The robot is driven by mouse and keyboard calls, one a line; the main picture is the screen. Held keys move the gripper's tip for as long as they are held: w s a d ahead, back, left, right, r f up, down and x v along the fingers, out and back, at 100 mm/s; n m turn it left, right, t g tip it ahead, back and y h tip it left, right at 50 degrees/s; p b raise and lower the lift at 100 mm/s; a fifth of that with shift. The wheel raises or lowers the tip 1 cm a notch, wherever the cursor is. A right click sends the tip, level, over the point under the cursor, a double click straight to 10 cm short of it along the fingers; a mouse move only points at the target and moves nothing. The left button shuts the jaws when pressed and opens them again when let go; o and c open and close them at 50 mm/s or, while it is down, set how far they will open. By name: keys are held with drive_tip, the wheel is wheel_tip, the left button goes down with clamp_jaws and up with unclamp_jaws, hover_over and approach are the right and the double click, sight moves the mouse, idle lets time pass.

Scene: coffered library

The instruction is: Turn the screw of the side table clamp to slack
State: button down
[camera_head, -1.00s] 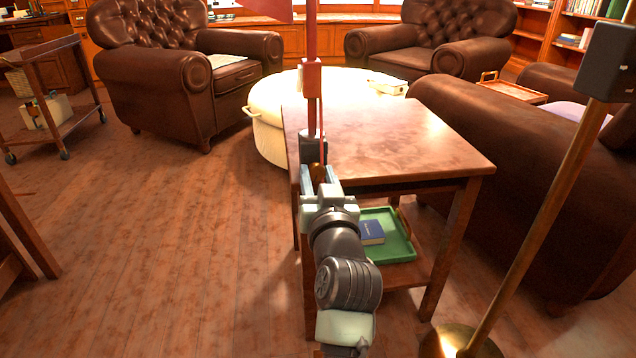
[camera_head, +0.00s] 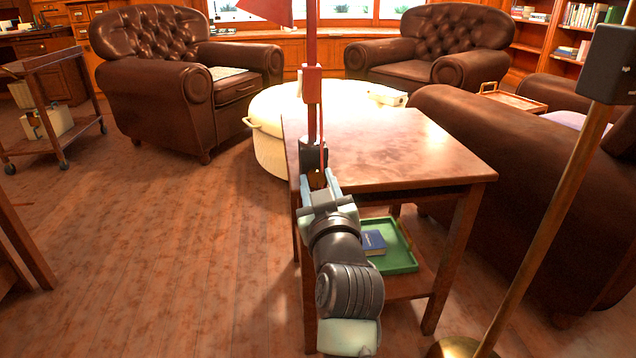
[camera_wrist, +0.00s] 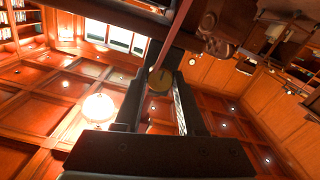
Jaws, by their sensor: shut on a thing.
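The side table (camera_head: 400,150) has a dark clamp (camera_head: 313,156) at its near left corner, with a red post rising from it. My gripper (camera_head: 318,183) is just below the clamp, pointing up at it, its fingers shut around the clamp's screw end. In the wrist view, the round brownish screw knob (camera_wrist: 160,80) sits between the two dark fingers of my gripper (camera_wrist: 158,95). The fingers hide most of the screw in the head view. I cannot tell how tight the screw is.
A green tray (camera_head: 402,262) with a blue book (camera_head: 373,242) is on the table's lower shelf, close to my arm. A brass floor stand (camera_head: 545,205) rises at right. A cream round ottoman (camera_head: 265,145) and leather armchairs stand behind.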

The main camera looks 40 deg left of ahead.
drive_tip(key=c, duration=0.5)
unclamp_jaws()
drive_tip(key=p+v, duration=0.4)
drive_tip(key=v, duration=0.9)
drive_tip(key=shift+a, duration=0.15)
